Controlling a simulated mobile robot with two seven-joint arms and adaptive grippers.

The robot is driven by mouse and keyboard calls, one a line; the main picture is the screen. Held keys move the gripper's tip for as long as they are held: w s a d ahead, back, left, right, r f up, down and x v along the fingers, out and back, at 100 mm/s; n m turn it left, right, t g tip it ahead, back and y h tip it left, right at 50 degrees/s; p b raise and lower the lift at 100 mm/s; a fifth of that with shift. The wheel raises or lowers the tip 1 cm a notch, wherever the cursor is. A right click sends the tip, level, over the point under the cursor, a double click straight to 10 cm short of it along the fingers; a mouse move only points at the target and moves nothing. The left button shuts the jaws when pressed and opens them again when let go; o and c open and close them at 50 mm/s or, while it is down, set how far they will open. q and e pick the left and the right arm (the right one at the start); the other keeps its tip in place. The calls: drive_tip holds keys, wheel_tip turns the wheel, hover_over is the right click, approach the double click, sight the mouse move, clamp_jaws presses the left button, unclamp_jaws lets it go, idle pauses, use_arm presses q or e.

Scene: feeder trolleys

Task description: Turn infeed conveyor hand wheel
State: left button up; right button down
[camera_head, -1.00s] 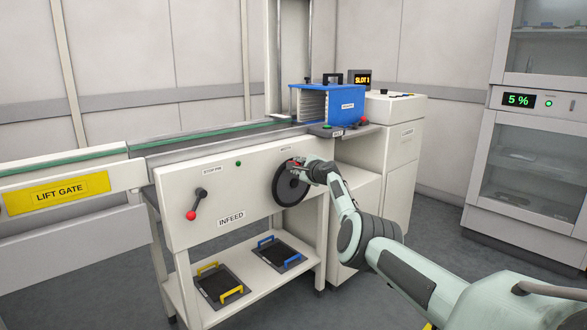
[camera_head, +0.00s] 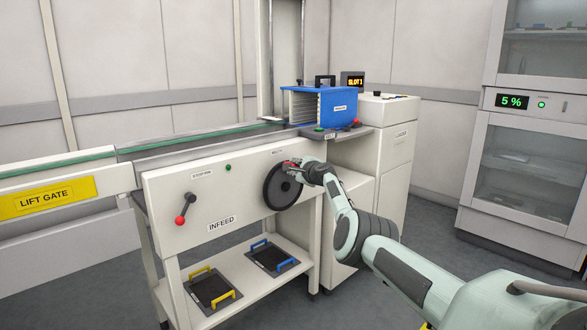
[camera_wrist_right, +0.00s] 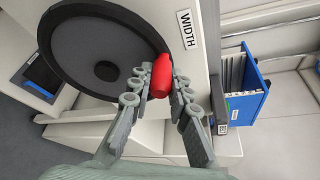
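The infeed hand wheel (camera_head: 278,190) is a black disc on the front of the white infeed panel, below a small label. In the right wrist view the wheel (camera_wrist_right: 85,50) fills the upper left, and the label beside it reads WIDTH (camera_wrist_right: 187,30). Its red handle (camera_wrist_right: 161,76) stands out near the rim. My right gripper (camera_head: 291,165) is at the upper right of the wheel. In the wrist view its two fingers (camera_wrist_right: 160,85) sit on either side of the red handle and appear closed on it. My left gripper is not in view.
A red-knobbed stop pin lever (camera_head: 185,208) is on the same panel to the left. The lower shelf holds two dark trays with yellow (camera_head: 213,286) and blue (camera_head: 272,255) handles. A blue magazine (camera_head: 335,106) stands above right. Open floor lies before the cabinet (camera_head: 515,190).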

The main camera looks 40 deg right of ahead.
drive_tip(key=c, duration=1.5)
unclamp_jaws()
drive_tip(key=shift+d+r, duration=0.1)
drive_tip(key=shift+r, duration=0.15)
drive_tip(key=shift+o, duration=0.4)
drive_tip(key=shift+f, duration=0.1)
drive_tip(key=shift+s+d, duration=0.1)
drive_tip(key=shift+s, duration=0.45)
drive_tip(key=v, duration=1.1)
drive_tip(key=shift+a, duration=0.25)
drive_tip(key=shift+w, duration=0.1)
